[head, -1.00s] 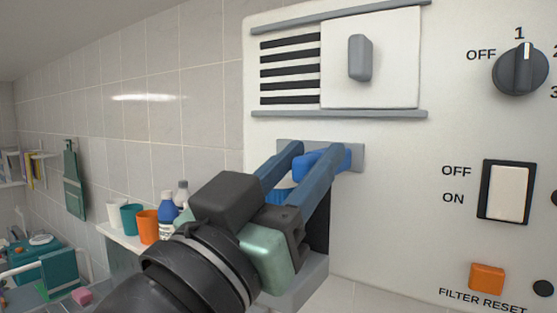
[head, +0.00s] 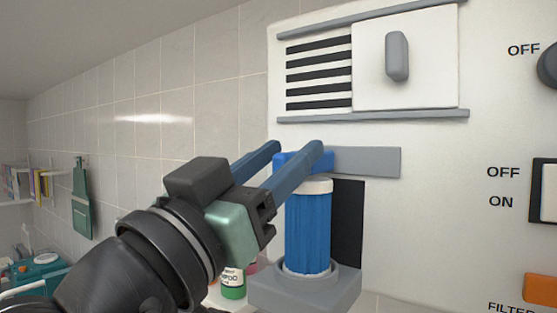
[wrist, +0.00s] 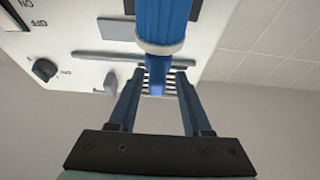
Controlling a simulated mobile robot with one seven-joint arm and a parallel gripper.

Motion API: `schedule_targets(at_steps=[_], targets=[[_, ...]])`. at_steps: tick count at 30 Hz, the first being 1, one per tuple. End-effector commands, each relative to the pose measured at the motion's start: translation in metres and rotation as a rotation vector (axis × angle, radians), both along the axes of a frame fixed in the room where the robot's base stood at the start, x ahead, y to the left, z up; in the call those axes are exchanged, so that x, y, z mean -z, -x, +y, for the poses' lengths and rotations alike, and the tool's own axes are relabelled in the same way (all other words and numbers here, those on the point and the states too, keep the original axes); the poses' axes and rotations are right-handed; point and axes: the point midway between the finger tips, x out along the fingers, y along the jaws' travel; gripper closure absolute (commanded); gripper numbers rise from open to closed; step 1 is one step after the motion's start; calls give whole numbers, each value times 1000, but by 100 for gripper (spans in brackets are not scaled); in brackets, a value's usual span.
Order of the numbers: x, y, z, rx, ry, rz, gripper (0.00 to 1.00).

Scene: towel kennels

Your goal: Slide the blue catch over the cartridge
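The blue catch (head: 289,159) sits at the left end of its grey rail, just above the white top of the blue cartridge (head: 308,232). The cartridge stands upright in a grey holder (head: 345,287) on the panel. My gripper (head: 297,146) has its two blue-grey fingers on either side of the catch. In the wrist view my gripper (wrist: 160,73) is open, with the catch (wrist: 155,80) between the fingertips and a visible gap on its right. The cartridge (wrist: 163,18) shows beyond. The near finger hides part of the catch in the head view.
The grey rail (head: 368,162) is bare right of the catch. Above are a vent (head: 318,75) and a sliding white cover (head: 430,60) with a grey knob. A switch (head: 548,190) and an orange button (head: 541,289) are at right. A green-labelled bottle (head: 233,283) stands low behind my gripper.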

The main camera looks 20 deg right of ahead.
Motion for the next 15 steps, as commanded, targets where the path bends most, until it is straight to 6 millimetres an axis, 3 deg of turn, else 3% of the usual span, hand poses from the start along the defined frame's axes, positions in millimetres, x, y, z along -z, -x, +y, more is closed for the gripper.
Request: schedule_targets(at_steps=[15], targets=[[3,2,1,2,-1,1,48]])
